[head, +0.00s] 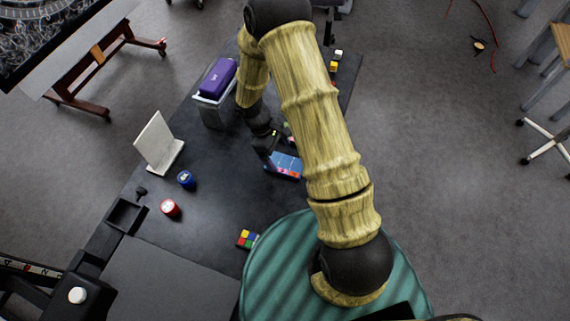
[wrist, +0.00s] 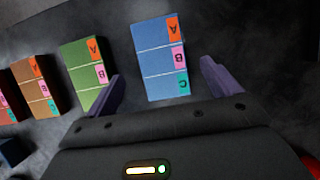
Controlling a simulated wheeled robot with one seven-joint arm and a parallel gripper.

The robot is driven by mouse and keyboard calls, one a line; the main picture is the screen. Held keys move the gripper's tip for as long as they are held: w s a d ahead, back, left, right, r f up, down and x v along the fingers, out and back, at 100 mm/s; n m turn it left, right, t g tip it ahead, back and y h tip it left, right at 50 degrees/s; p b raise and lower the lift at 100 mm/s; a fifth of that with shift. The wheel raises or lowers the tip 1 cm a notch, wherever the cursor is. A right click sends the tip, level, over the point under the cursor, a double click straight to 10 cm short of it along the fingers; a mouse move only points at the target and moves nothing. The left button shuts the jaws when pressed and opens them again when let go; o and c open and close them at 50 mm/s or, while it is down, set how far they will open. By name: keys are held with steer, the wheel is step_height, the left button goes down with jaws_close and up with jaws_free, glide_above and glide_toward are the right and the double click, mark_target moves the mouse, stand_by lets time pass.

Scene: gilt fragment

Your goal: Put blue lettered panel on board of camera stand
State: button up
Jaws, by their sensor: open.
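The blue lettered panel (wrist: 160,62) lies in the wrist view, with orange, pink and teal tabs marked A, B and C along its right side. It also shows in the head view as a blue patch (head: 287,163) on the dark table, partly hidden by my arm. My gripper (wrist: 161,68) is open, with one purple finger on each side of the panel's lower part and visible gaps between. In the head view my gripper (head: 272,156) is beside the panel. The grey board (head: 170,285) and black scaled part (head: 40,275), apparently the camera stand, are at lower left.
Green (wrist: 84,72) and brown (wrist: 35,85) lettered panels lie left of the blue one.

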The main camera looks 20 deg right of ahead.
mark_target(285, 164)
steer(key=shift+p+x, duration=0.75)
steer(key=shift+x, duration=1.45)
steer(key=shift+a+f, duration=0.1)
steer(key=shift+a, duration=0.05)
steer(key=c, duration=1.2)
step_height(285, 164, up, 10)
steer(key=b, duration=0.2)
